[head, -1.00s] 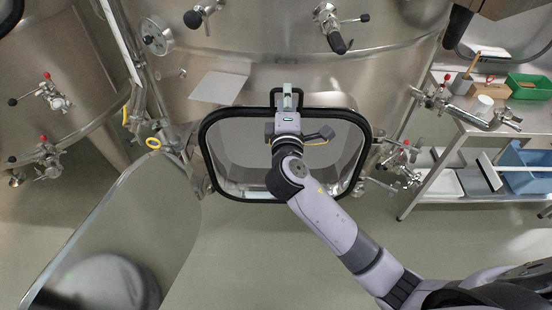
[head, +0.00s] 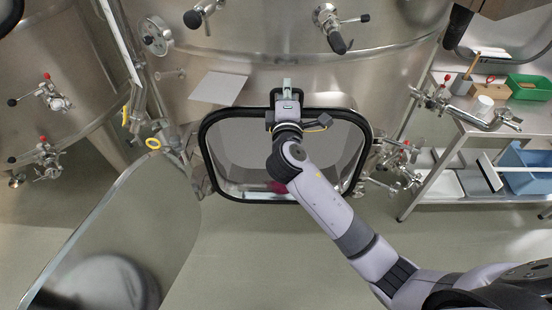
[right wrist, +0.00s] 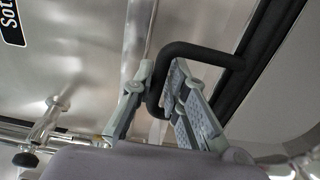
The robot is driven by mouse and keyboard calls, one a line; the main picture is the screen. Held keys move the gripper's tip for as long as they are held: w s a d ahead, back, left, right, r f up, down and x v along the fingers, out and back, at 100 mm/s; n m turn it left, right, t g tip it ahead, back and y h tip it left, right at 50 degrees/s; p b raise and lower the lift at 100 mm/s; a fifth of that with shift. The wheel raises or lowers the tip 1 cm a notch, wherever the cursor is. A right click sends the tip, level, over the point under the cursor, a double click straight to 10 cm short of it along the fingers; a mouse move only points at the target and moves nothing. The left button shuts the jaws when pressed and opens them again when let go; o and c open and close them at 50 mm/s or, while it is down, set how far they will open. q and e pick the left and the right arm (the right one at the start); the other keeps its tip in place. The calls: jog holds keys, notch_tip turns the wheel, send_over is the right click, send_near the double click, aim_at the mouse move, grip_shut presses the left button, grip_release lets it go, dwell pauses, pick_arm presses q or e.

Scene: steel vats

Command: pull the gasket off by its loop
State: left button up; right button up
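The black gasket (head: 204,150) runs round the rim of the open vat hatch in the head view and looks seated all round. Its black loop (head: 272,96) stands out at the top middle. In the right wrist view the loop (right wrist: 200,50) passes between the fingers of my right gripper (right wrist: 160,72), closer to the right finger. The fingers are apart, with a gap beside the left one. In the head view my right gripper (head: 287,86) is over the loop and partly hides it. My left gripper is not in view.
The hatch door (head: 130,225) hangs open at the lower left. Valves (head: 395,150) stick out right of the hatch. A steel table (head: 470,115) with a green bin (head: 530,86) stands at the right. A pinkish thing (head: 277,186) shows low in the opening. The floor in front is clear.

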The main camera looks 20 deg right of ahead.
jog(key=shift+f, duration=0.1)
grip_shut()
jog(key=shift+s+a+f, duration=0.1)
jog(key=shift+s+f, duration=0.05)
jog(key=shift+s, duration=0.05)
jog(key=p+v, duration=0.1)
jog(key=v, duration=1)
jog(key=shift+s+r, duration=0.3)
jog(key=shift+r, duration=0.1)
dwell(1.0)
dwell(0.4)
